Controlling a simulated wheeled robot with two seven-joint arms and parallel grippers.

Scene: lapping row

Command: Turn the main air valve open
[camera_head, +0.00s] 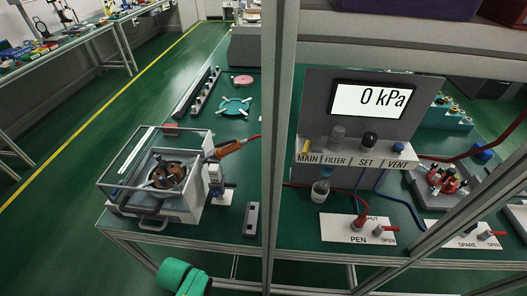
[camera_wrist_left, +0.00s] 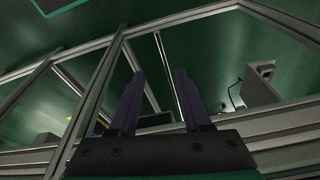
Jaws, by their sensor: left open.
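The air panel (camera_head: 318,95) stands on the bench behind a metal frame post in the head view, and its display (camera_head: 371,101) reads 0 kPa. My right gripper is not in view.
The upright post (camera_head: 278,150) and a slanting rail (camera_head: 450,205) stand in front of the bench. A boxed machine (camera_head: 150,205) is at left. Green floor (camera_head: 90,140) is clear.

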